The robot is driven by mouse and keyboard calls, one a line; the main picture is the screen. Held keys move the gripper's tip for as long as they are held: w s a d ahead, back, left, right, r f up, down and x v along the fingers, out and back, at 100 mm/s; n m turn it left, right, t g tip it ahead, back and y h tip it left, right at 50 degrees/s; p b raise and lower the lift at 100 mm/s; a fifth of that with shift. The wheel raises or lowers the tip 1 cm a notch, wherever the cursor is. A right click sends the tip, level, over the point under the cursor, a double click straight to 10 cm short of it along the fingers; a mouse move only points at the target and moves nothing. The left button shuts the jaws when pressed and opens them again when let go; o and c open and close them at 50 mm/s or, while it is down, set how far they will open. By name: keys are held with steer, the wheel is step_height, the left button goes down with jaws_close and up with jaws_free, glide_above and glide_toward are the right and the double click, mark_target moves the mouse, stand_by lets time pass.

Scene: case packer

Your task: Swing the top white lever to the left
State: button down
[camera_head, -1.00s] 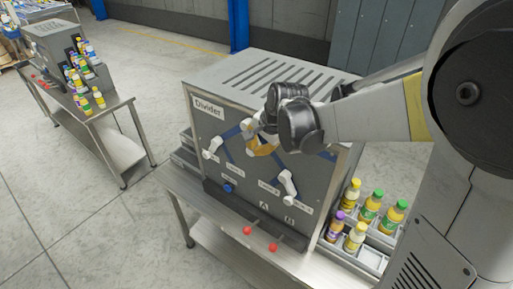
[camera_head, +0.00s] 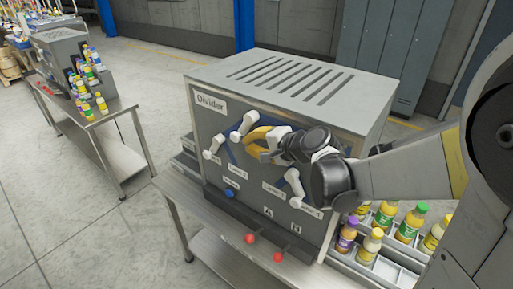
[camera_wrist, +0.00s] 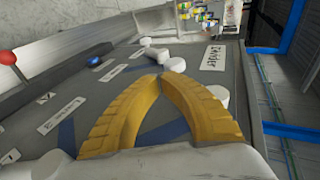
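The top white lever (camera_head: 243,125) is on the grey panel of the Divider machine, just below and right of the Divider label. Its lower end points down and left. My gripper (camera_head: 250,143) is in front of the panel, just right of this lever. In the wrist view, its yellow fingers (camera_wrist: 163,77) converge with the tips together and nothing visible between them. The top lever's round end (camera_wrist: 218,95) shows beside the right finger, and the finger partly hides the lever. I cannot tell whether they touch.
Another white lever (camera_head: 213,147) is to the left, and one (camera_head: 295,188) is lower right. Below are a blue button (camera_head: 230,193) and red knobs (camera_head: 250,238). Bottles (camera_head: 383,215) stand in trays at the right. A second bench (camera_head: 100,120) is at far left.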

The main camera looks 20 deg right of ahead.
steer(key=shift+w+a+f+t+y+b, duration=0.1)
steer(key=shift+w+a+t+y+b, duration=0.2)
steer(key=shift+w+a+b, duration=0.45)
steer(key=shift+w, duration=0.2)
stand_by(0.3)
